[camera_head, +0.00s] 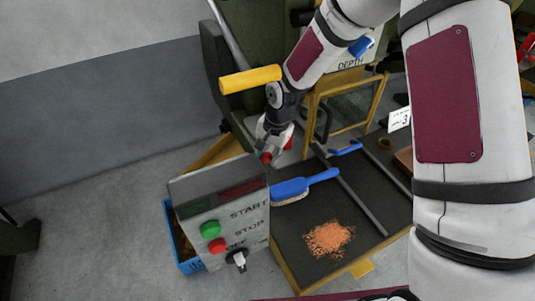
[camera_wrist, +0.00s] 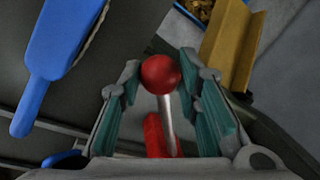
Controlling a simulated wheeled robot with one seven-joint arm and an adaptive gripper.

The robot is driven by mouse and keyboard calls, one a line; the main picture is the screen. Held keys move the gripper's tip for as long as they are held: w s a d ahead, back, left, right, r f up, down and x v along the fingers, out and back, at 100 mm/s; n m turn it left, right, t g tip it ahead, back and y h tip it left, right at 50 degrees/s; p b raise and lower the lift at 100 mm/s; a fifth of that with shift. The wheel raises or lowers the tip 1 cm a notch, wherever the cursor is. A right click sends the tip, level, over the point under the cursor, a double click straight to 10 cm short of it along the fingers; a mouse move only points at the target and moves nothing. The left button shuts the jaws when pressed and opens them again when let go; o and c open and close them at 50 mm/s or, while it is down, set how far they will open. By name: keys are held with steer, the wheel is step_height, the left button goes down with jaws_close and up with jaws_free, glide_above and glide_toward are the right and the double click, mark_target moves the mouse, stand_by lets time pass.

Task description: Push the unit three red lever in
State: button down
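The red lever has a round red knob (camera_wrist: 160,73) on a thin metal rod, with a red part at its lower end, in the wrist view. My gripper (camera_wrist: 160,64) is open, with one teal-padded finger on each side of the knob and rod. Small gaps show between the fingers and the knob. In the head view my gripper (camera_head: 272,140) points down above the machine's control box, and the red knob (camera_head: 266,158) shows just below its fingers. The lever's mount is mostly hidden behind my gripper. A white label with a 3 (camera_head: 399,119) is to the right.
A grey control box (camera_head: 222,215) with green and red buttons stands below my gripper. A blue brush (camera_head: 303,186) lies beside it on a dark bed with copper-coloured chips (camera_head: 328,239). A yellow bar (camera_head: 250,80) sticks out near my wrist. A yellow-framed guard (camera_head: 345,100) stands behind.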

steer(key=shift+w+d, duration=0.35)
steer(key=shift+d, duration=0.5)
steer(key=shift+w+d, duration=0.4)
steer(key=shift+d, duration=0.45)
steer(key=shift+w+d, duration=0.35)
steer(key=shift+d, duration=0.5)
steer(key=c, duration=1.2)
jaws_free()
steer(key=shift+d, duration=0.1)
steer(key=r, duration=0.5)
steer(key=d+r, duration=0.1)
steer(key=r, duration=0.1)
steer(key=shift+s+r, duration=0.15)
steer(key=shift+s, duration=0.25)
steer(key=shift+s, duration=0.15)
